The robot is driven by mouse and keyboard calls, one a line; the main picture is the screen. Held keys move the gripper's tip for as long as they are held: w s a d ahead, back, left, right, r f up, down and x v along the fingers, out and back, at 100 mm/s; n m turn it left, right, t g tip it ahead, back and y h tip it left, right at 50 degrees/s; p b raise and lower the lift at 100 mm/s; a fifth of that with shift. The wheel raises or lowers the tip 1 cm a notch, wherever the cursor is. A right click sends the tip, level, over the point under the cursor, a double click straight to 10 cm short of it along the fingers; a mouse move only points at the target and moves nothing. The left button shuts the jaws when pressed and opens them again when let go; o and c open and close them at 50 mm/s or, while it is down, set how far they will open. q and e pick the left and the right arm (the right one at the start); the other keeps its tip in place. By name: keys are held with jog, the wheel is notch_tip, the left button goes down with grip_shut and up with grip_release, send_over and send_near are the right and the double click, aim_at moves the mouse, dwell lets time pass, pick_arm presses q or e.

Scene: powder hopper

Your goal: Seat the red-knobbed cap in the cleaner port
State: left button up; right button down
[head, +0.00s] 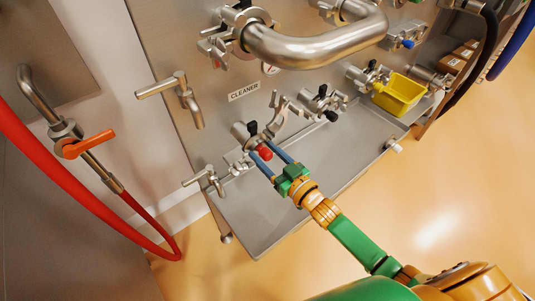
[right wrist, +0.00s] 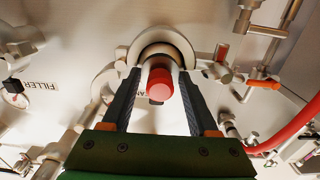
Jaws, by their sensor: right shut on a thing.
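The red-knobbed cap (head: 265,154) is at the steel panel, below the CLEANER label (head: 243,91). Its red knob (right wrist: 160,84) faces my right wrist camera, between the two dark fingers. My right gripper (head: 266,151) reaches in from the lower right and is shut on the cap. In the right wrist view, the fingertips (right wrist: 159,72) lie either side of the cap, with a round metal ring (right wrist: 160,37) behind it. The cleaner port is mostly hidden behind the cap and fingers; I cannot tell how deep the cap sits. My left gripper is not in view.
A grey drip tray (head: 262,235) lies below the fittings. A clamp (head: 290,112) and a black-knobbed valve (head: 322,103) are close to the right of the gripper. A yellow bin (head: 398,94) hangs farther right. A red hose (head: 75,195) runs down the left.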

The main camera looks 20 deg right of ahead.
jog(key=shift+f+b, duration=0.3)
jog(key=shift+f, duration=0.25)
dwell(0.4)
jog(key=shift+c, duration=0.4)
grip_release()
jog(key=shift+s, duration=0.1)
jog(key=v, duration=0.7)
jog(key=shift+p, duration=0.35)
